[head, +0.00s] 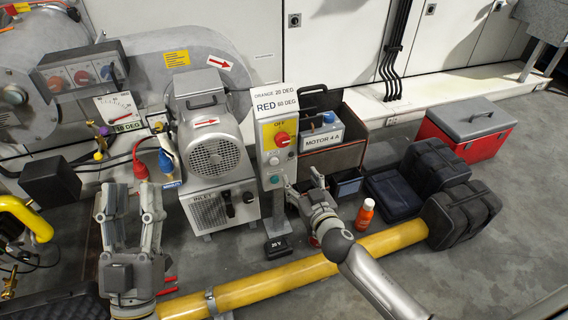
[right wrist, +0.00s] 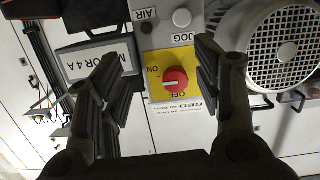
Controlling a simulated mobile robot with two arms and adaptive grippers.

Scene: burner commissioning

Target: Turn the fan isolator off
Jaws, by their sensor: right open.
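The fan isolator is a red rotary knob (head: 282,139) on a yellow plate marked ON and OFF, high on a grey control post (head: 272,175). The knob also shows in the right wrist view (right wrist: 175,80), upside down, between and beyond my fingers. I cannot surely tell which way it points. My right gripper (head: 302,184) is open and empty, below and right of the knob and apart from it. In its wrist view the fingers (right wrist: 158,62) stand either side of the yellow plate. My left gripper (head: 128,192) is open and empty at the left, pointing up.
A fan motor (head: 214,155) stands left of the post and a MOTOR 4 A box (head: 321,136) to its right. A yellow pipe (head: 300,272) crosses the floor in front. An orange bottle (head: 365,213) and black cases (head: 462,212) stand at the right.

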